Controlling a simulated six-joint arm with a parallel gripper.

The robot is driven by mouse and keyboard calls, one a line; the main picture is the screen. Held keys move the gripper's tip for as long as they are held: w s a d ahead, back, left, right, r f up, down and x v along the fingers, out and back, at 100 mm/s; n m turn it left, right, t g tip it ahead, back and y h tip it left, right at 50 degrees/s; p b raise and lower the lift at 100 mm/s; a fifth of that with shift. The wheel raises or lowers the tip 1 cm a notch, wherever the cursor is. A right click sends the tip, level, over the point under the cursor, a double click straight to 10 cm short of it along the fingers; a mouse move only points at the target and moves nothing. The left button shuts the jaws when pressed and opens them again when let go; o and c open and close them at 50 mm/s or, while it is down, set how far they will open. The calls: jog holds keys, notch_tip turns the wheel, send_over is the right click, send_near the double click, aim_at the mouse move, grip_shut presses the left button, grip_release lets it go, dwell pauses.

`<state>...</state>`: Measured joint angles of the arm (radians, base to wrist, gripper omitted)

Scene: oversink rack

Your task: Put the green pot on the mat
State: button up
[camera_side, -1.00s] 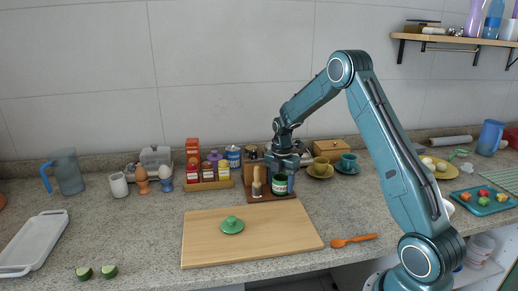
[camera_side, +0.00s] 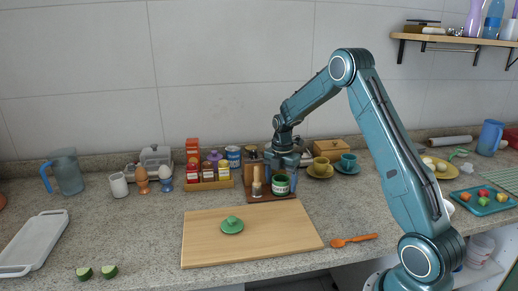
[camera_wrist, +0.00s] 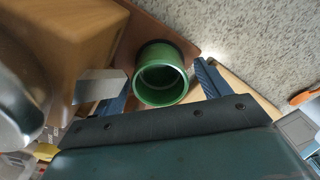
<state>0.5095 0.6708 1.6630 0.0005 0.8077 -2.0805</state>
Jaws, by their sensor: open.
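The green pot (camera_side: 280,184), with a pale label, stands upright on the right part of a flat reddish-brown board (camera_side: 259,199). I cannot tell whether this board is the mat. My gripper (camera_side: 282,169) is above the pot, pointing down, open. In the wrist view the round open mouth of the pot (camera_wrist: 163,78) lies between my two fingers (camera_wrist: 162,88), with visible space on the right; contact on the left is unclear. A green lid with a knob (camera_side: 232,225) lies on the wooden cutting board (camera_side: 205,250).
A wooden-handled item (camera_side: 257,187) stands left of the pot on the brown board. A spice rack (camera_side: 208,184) is farther left. An orange spoon (camera_side: 354,240) lies right of the cutting board. A ribbed grey-green mat (camera_side: 506,181) is far right.

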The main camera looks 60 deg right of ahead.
notch_tip(320, 180, up, 11)
dwell(0.5)
jog(key=shift+r, duration=0.15)
dwell(0.4)
jog(key=s+a+r+m+t, duration=0.1)
jog(key=s+a+r+m, duration=0.4)
jog(key=a, duration=0.3)
jog(key=s+a+r+m+t, duration=0.2)
jog(key=s+a+r+m, duration=0.1)
jog(key=s+a+r, duration=0.3)
jog(key=s+a+m+t, duration=0.1)
jog(key=s+a+m, duration=0.4)
jog(key=s, duration=0.2)
jog(key=s+a+f+m+t, duration=0.1)
jog(key=s+a+m, duration=0.4)
jog(key=s, duration=0.2)
jog(key=shift+s+a+t, duration=0.15)
jog(key=shift+s+t, duration=0.15)
